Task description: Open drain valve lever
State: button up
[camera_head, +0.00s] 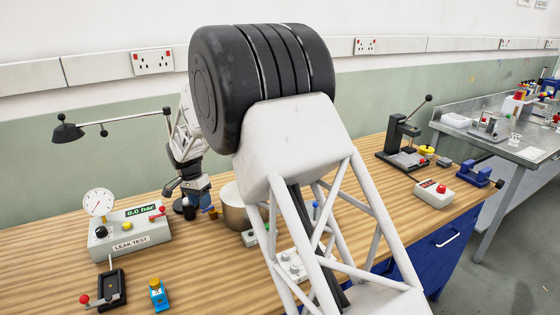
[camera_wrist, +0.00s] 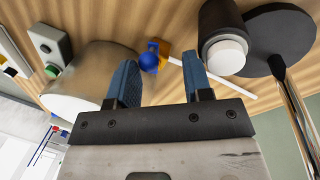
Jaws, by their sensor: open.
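In the wrist view, a small fitting with a blue knob-like part (camera_wrist: 149,61) and an orange-yellow body (camera_wrist: 163,48) lies beyond my fingertips, beside a metal cylinder (camera_wrist: 90,78). A thin white rod (camera_wrist: 225,84) runs from it to the right. This looks like the drain valve, but which part is its lever I cannot tell. My gripper (camera_wrist: 159,62) is open, its two blue fingers apart, with the fitting showing between their tips and nothing held. In the head view, my gripper (camera_head: 196,197) points down beside the metal cylinder (camera_head: 236,208); the blue and orange fitting (camera_head: 211,212) is partly hidden.
In the wrist view, a black cylinder with a white end (camera_wrist: 228,56) and a black disc base with a pole (camera_wrist: 275,38) stand close right. A button box (camera_wrist: 48,48) is left. In the head view, a leak test box (camera_head: 130,238) stands left; my arm hides the bench middle.

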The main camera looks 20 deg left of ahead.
notch_tip(320, 180, up, 7)
jog(key=a, duration=0.1)
jog(key=d+r, duration=0.4)
jog(key=d, duration=0.5)
jog(key=d+r+y, duration=0.1)
jog(key=d+r, duration=0.3)
jog(key=d, duration=0.6)
jog(key=d+r, duration=0.5)
jog(key=d, duration=0.5)
jog(key=shift+d+n, duration=0.2)
jog(key=shift+n, duration=0.1)
jog(key=shift+s, duration=0.1)
jog(key=a+f+n, duration=0.1)
jog(key=a+f, duration=0.3)
jog(key=a, duration=0.5)
jog(key=a+f+n, duration=0.1)
jog(key=a+f, duration=0.4)
jog(key=a, duration=0.5)
jog(key=a+f+n+h, duration=0.1)
jog(key=a+f, duration=0.3)
jog(key=a, duration=0.5)
jog(key=shift+s+a+f+t, duration=0.3)
jog(key=shift+s+a+t, duration=0.1)
jog(key=shift+f, duration=0.1)
